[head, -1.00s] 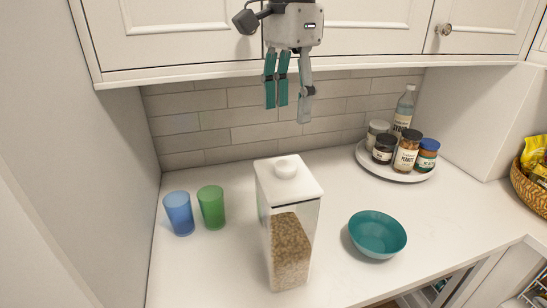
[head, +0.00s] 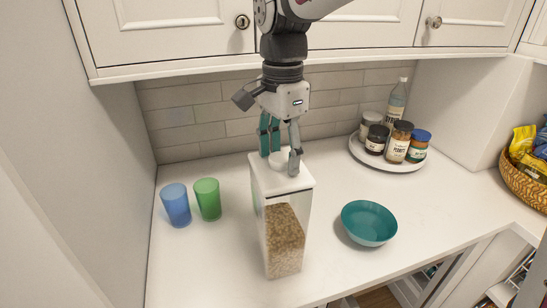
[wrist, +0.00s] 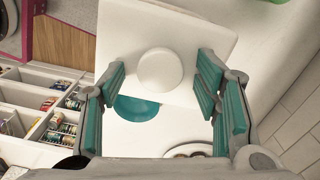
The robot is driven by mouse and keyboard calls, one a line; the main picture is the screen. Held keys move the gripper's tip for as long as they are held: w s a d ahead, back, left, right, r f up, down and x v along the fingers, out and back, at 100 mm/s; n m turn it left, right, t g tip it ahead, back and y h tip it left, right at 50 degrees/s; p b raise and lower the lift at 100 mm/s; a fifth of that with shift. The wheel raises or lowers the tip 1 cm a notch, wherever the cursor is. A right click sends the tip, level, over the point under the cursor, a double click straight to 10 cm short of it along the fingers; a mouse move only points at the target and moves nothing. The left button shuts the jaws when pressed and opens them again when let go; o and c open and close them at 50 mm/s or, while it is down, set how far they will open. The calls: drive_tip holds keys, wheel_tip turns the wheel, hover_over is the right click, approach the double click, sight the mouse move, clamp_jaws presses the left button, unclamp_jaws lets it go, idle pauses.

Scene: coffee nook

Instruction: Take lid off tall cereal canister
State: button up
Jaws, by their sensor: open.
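The tall clear cereal canister (head: 284,238) stands upright on the counter, partly filled with brown cereal. Its white square lid (head: 298,183) is on top, with a round white knob in the middle. The lid (wrist: 190,30) and knob (wrist: 160,69) also show in the wrist view. My gripper (head: 280,163) is open, pointing down over the lid, with its fingers on either side of the knob. In the wrist view my gripper (wrist: 162,88) has gaps between the knob and both finger pads. The fingers partly hide the knob in the head view.
A blue cup (head: 175,205) and a green cup (head: 208,200) stand left of the canister. A teal bowl (head: 369,222) is to the right. A round white tray (head: 418,167) with jars and a bottle is at the back right. Upper cabinets (head: 170,30) overhang the counter.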

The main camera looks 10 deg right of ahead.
drive_tip(key=c, duration=1.1)
drive_tip(key=shift+r, duration=0.15)
